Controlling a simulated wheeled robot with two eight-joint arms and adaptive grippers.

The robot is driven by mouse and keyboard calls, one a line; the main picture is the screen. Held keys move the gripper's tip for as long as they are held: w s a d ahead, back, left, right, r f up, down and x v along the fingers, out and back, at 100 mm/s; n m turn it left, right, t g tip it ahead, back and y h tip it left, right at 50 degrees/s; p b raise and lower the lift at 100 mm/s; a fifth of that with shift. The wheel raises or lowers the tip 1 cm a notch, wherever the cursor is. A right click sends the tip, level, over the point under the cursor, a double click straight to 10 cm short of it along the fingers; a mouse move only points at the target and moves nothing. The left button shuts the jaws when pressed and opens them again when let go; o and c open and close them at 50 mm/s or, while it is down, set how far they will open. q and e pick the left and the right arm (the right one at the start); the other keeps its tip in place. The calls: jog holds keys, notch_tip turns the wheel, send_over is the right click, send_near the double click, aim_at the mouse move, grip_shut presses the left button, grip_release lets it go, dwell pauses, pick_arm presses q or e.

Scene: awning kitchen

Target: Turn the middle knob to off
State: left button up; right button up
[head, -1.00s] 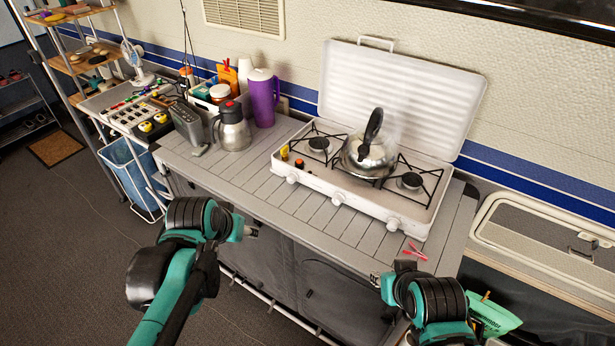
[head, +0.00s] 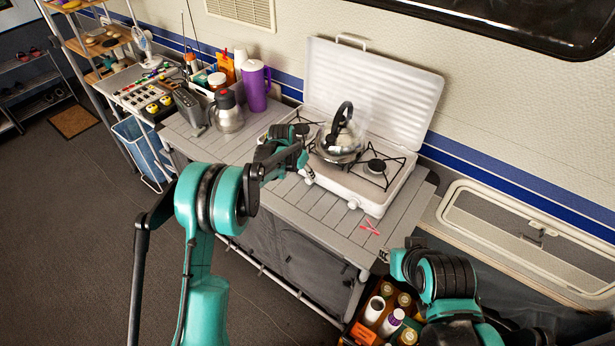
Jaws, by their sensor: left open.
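The white camping stove (head: 335,181) stands on the slatted grey counter with its lid up. Its middle knob (head: 308,180) is on the front face, partly hidden by my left gripper. The right knob (head: 352,204) is clear, and the left knob is hidden behind my gripper. My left gripper (head: 307,172) is open, with its fingertips at or very near the middle knob; I cannot tell whether they touch it. The knob's angle is too small to read. My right gripper (head: 385,256) is off the counter's front right edge, away from the stove; its jaws are unclear.
A steel jug (head: 228,113) and purple pitcher (head: 256,87) stand left. Red tongs-like item (head: 370,228) lies on the counter's right end. A crate of bottles (head: 385,318) is below right.

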aim_at(308, 180)
pick_arm(q)
jog(key=b+x, duration=0.1)
jog(key=x, duration=0.6)
jog(key=shift+f, duration=0.2)
grip_shut()
